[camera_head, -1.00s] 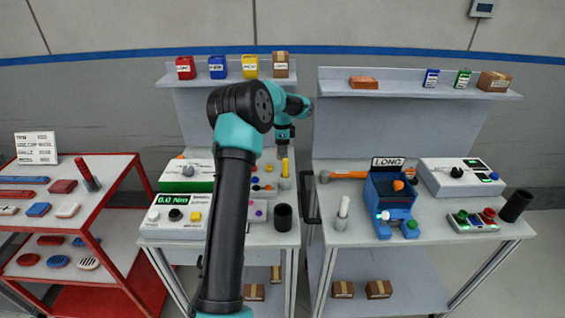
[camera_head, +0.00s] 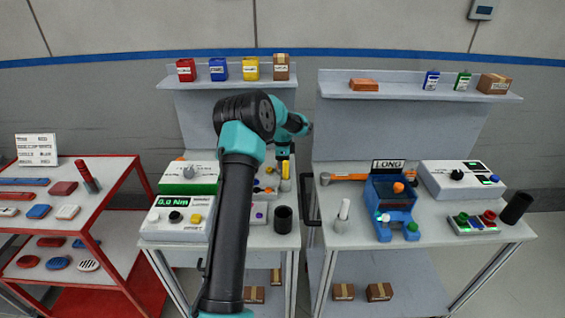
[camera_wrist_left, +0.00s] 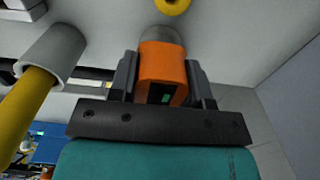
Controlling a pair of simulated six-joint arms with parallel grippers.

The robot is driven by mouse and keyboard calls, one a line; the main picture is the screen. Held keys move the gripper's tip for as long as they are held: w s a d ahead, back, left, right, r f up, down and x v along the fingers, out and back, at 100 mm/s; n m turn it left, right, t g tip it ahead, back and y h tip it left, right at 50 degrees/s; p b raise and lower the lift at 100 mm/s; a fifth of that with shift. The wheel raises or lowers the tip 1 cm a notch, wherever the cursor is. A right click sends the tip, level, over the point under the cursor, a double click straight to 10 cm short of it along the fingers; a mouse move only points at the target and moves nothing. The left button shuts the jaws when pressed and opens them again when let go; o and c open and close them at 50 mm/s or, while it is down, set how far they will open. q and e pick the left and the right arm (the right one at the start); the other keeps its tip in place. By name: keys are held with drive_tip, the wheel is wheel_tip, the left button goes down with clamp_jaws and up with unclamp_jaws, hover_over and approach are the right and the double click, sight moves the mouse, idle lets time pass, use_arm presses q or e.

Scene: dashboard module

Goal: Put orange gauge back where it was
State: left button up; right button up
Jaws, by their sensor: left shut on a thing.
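The orange gauge (camera_wrist_left: 162,72) is between the two dark fingers of my left gripper (camera_wrist_left: 162,62) in the left wrist view. The fingers are shut on it, and a small dark window shows on its near face. A grey rounded end shows beyond it. In the head view my left gripper (camera_head: 283,152) points down over the back of the left bench, just above a yellow upright piece (camera_head: 286,170). I cannot make out the gauge there. My right gripper is in neither view.
In the wrist view a yellow rod in a grey collar (camera_wrist_left: 52,55) is close on the left, and a yellow ring (camera_wrist_left: 172,5) is at the top. On the left bench are a torque meter (camera_head: 178,217), a green-fronted box (camera_head: 188,178) and a black cup (camera_head: 283,219).

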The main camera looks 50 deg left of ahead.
use_arm(q)
drive_tip(key=shift+f, duration=0.1)
drive_tip(key=o, duration=1.1)
drive_tip(key=shift+c, duration=0.2)
wheel_tip(320, 180, up, 12)
idle(0.3)
